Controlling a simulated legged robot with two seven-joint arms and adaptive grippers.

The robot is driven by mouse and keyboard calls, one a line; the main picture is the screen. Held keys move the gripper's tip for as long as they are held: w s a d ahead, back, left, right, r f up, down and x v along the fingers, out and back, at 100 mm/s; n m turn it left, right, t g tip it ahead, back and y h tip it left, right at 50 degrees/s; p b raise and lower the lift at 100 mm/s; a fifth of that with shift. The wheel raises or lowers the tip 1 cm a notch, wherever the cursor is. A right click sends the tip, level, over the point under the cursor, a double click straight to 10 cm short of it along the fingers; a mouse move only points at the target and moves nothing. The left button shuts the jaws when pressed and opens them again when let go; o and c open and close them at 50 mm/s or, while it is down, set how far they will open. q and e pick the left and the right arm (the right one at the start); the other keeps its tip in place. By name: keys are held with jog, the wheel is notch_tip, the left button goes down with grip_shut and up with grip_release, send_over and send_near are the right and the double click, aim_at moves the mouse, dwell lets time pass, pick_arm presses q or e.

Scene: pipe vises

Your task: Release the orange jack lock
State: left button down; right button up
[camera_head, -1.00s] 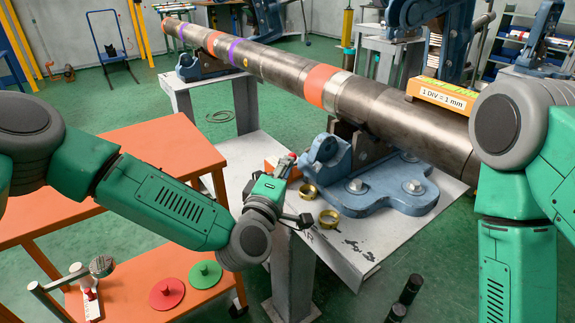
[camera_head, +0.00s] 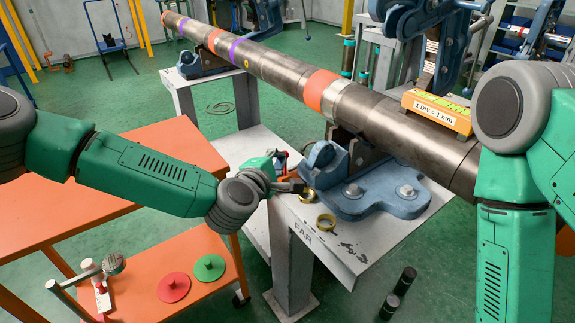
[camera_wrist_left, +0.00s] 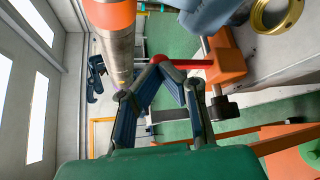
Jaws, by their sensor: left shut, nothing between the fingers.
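The orange jack lock shows in the left wrist view as an orange block (camera_wrist_left: 226,60) with a red bar (camera_wrist_left: 190,64) that ends in a red knob beside my fingers. In the head view only a red and orange bit of it (camera_head: 281,162) shows behind my gripper, next to the blue pipe vise (camera_head: 375,190). My left gripper (camera_head: 296,187) is beside the lock at the table's edge. In the wrist view its fingertips (camera_wrist_left: 172,76) are together and empty, close to the red knob; contact is unclear. My right arm is at the right, its gripper out of frame.
A long steel pipe (camera_head: 375,113) with coloured bands lies across the vises above the grey table (camera_head: 345,245). An orange cart (camera_head: 165,140) stands at left. An orange scale block (camera_head: 437,109) sits on the pipe.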

pick_arm(q)
jog(key=w+n+g+p, duration=0.1)
jog(key=w+a+n+g, duration=0.1)
jog(key=n+g, duration=0.1)
jog(key=shift+a+h+p, duration=0.25)
jog(key=shift+h+p, duration=0.05)
jog(key=shift+p, duration=0.05)
jog(key=shift+r+p, duration=0.55)
jog(key=shift+r, duration=0.25)
